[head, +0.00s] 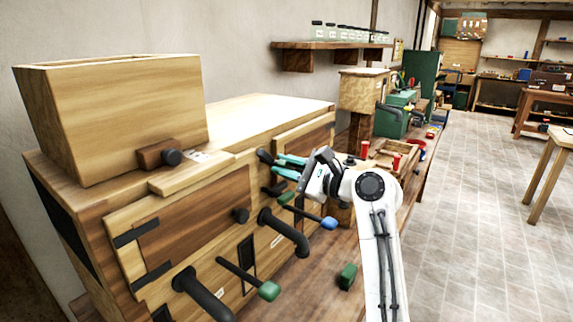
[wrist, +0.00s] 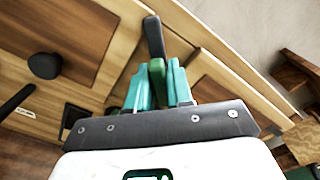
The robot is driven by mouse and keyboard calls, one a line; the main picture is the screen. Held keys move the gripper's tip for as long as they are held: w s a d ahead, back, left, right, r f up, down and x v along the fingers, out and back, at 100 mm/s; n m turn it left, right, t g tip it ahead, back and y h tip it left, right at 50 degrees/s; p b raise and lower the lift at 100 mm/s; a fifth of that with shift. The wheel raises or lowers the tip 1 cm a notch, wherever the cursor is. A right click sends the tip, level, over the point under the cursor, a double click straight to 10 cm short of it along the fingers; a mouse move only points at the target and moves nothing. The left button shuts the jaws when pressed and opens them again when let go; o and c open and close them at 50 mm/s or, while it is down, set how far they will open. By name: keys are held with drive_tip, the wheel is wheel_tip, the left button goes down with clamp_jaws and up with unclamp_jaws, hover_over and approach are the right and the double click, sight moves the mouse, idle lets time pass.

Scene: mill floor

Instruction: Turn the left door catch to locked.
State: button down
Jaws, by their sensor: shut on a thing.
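The wooden mill cabinet (head: 175,225) has a left door with black hinges and a round dark knob (head: 240,215). A dark catch bar (head: 264,156) sits high at that door's right edge; I take it for the left door catch. My gripper (head: 290,165) reaches it from the right with teal fingers. The bar stands roughly upright in that view. Its lock markings are not readable.
Below my gripper, a blue-tipped lever (head: 328,222), a green-tipped lever (head: 268,290) and thick dark pipes (head: 285,235) stick out from the cabinet front. A wooden hopper (head: 115,115) stands on top. A green block (head: 347,275) lies on the bench. Open floor (head: 465,210) is to the right.

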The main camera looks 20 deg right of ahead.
drive_tip(key=n, duration=0.4)
drive_tip(key=shift+f+n+b, duration=0.2)
drive_tip(key=shift+n+b, duration=0.1)
drive_tip(key=n+b, duration=0.1)
drive_tip(key=n, duration=0.3)
drive_tip(key=shift+f+n, duration=0.1)
drive_tip(key=shift+n, duration=0.3)
drive_tip(key=c, duration=1.1)
unclamp_jaws()
drive_tip(key=b+v, duration=0.1)
drive_tip(key=v, duration=0.9)
drive_tip(key=shift+s+d+b, duration=0.2)
drive_tip(key=shift+s+b, duration=0.15)
drive_tip(key=shift+b, duration=0.05)
